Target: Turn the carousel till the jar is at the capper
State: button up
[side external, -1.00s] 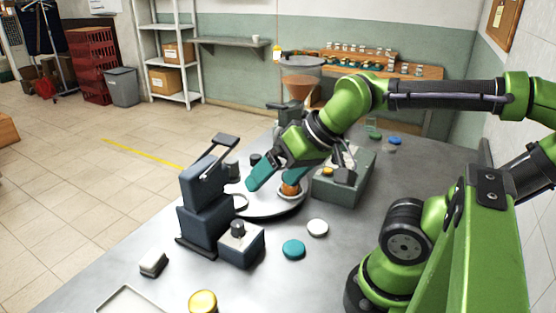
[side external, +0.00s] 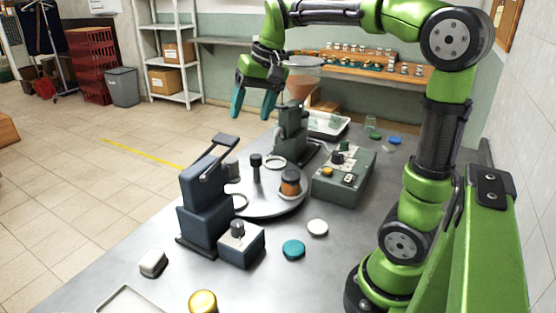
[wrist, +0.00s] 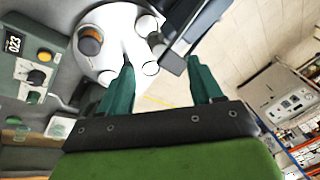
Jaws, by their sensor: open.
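The round carousel (side external: 265,209) lies on the metal table with a dark upright knob post (side external: 256,172) on it. The jar (side external: 290,184), orange with a dark top, stands upright at the carousel's right side, near the grey control box. A dark blue lever press (side external: 204,208), which looks like the capper, stands at the carousel's left edge, away from the jar. My gripper (side external: 253,105) is open and empty, raised above and behind the carousel. In the wrist view, the jar (wrist: 91,42) and carousel (wrist: 112,22) lie beyond my open fingers (wrist: 160,66).
A grey control box (side external: 343,180) stands right of the carousel, and a hopper machine (side external: 291,133) behind it. A small box with a knob (side external: 240,245) sits in front. Teal (side external: 293,249), white (side external: 317,228) and yellow (side external: 203,301) lids lie on the table's front.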

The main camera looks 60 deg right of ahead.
jog(key=w+d+m+g, duration=0.1)
jog(key=w+d+m, duration=0.1)
jog(key=w+d, duration=0.4)
jog(key=m+g, duration=0.2)
send_near(256, 156)
jog(key=shift+h, duration=0.4)
jog(key=f, duration=0.9)
jog(key=shift+w+a, duration=0.2)
jog(key=shift+a, duration=0.2)
grip_shut()
